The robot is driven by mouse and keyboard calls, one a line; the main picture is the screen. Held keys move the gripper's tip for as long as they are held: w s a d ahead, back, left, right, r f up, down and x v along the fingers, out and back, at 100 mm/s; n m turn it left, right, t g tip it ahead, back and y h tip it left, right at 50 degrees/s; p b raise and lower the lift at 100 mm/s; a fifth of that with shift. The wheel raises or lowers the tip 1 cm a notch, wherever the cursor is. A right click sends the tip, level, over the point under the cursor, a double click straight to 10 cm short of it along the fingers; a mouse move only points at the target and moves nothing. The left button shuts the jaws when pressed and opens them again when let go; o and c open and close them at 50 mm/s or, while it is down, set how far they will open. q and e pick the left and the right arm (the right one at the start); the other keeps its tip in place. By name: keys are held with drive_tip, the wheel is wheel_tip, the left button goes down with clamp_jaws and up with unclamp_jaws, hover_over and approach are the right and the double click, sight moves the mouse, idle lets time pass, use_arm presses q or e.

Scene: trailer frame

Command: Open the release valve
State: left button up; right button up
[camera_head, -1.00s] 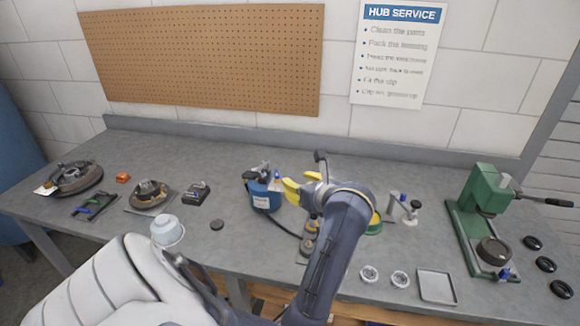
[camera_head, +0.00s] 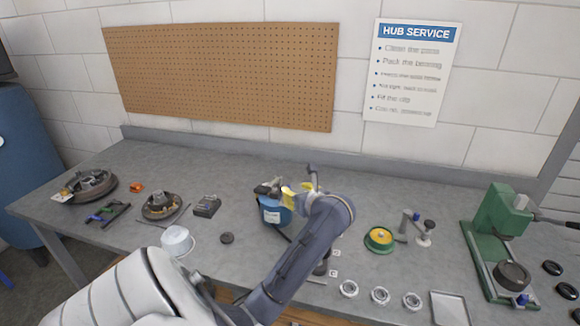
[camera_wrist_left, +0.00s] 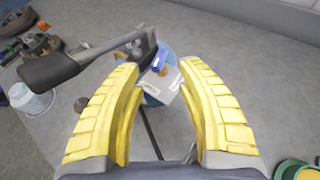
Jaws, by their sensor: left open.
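A blue pot (camera_head: 275,211) with a white label, a dark top and a black hose stands mid-bench. In the left wrist view the pot (camera_wrist_left: 169,98) lies beyond my fingers, with a small blue part (camera_wrist_left: 157,62) on top that may be the release valve. A long black lever (camera_wrist_left: 65,67) reaches left from the pot's top. My left gripper (camera_head: 297,190), with yellow fingers, is open and empty at the pot's upper right. In the wrist view its fingertips (camera_wrist_left: 160,68) frame the blue part; contact cannot be told. My right gripper is not in view.
A white tub (camera_head: 177,243) and a dark puck (camera_head: 227,238) lie to the left. A green round part (camera_head: 380,240), several pale rings (camera_head: 380,295) and a green press (camera_head: 495,235) are to the right. The bench behind the pot is clear.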

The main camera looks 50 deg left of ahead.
use_arm(q)
drive_tip(key=shift+x, duration=3)
drive_tip(key=shift+c, duration=0.4)
